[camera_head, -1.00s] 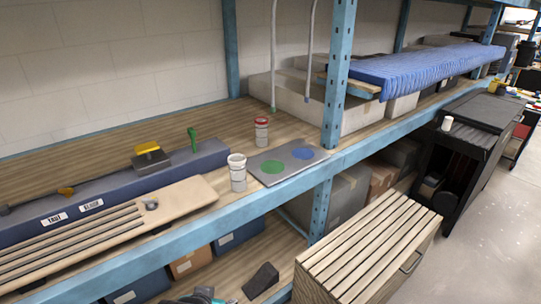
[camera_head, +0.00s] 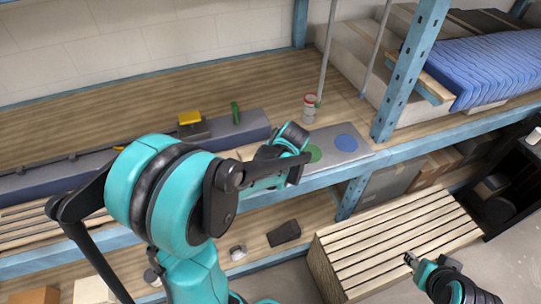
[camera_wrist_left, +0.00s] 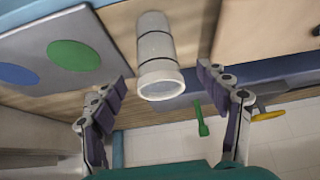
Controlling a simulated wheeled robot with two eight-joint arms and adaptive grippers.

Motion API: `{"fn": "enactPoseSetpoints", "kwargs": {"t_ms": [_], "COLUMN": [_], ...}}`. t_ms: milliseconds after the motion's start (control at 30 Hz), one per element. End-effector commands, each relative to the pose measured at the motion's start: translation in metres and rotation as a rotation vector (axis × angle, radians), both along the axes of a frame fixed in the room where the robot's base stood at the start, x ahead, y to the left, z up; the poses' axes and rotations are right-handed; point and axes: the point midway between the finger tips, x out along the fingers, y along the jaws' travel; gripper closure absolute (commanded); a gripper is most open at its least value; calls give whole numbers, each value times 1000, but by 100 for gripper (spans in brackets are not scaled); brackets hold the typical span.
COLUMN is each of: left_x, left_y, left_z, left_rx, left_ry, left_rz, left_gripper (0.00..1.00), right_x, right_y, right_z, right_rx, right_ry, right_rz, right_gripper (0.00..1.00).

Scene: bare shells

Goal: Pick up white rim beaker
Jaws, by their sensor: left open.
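The white rim beaker (camera_wrist_left: 157,58) shows in the left wrist view, a pale cylinder with a white rim. It stands between the spread fingers of my left gripper (camera_wrist_left: 163,82), with a visible gap on both sides. The left gripper is open and empty. In the head view my left arm reaches over the shelf and hides this beaker; its fingers are hard to make out there. A similar beaker with a red rim (camera_head: 309,107) stands behind, near the grey plate. My right gripper (camera_head: 410,259) is at the lower right, over the slatted box; its jaws are too small to judge.
A grey plate (camera_head: 361,157) with a green disc (camera_head: 313,154) and a blue disc (camera_head: 346,143) lies beside the beaker. A green upright piece (camera_head: 236,113) and a yellow-topped block (camera_head: 190,121) stand to the left. A blue post (camera_head: 408,80) rises at the right.

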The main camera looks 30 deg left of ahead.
Motion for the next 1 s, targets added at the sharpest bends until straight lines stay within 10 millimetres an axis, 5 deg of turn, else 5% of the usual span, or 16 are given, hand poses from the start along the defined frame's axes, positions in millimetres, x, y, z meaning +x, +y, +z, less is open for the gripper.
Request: {"fn": "enactPoseSetpoints", "kwargs": {"t_ms": [433,767,967,1000], "left_x": [22,24,24,24], "left_y": [21,24,24,24], "left_z": [-56,-61,-61,-61], "left_rx": [-1,0,0,-1], "left_ry": [-1,0,0,0], "left_rz": [-2,-3,-3,-3], "left_gripper": [25,25,78,81], "right_x": [0,0,0,0], "right_y": [0,0,0,0], "right_z": [-18,-18,-18,-18], "right_rx": [0,0,0,0], "right_ry": [0,0,0,0], "right_rz": [0,0,0,0], "right_gripper": [60,60,60,60]}}
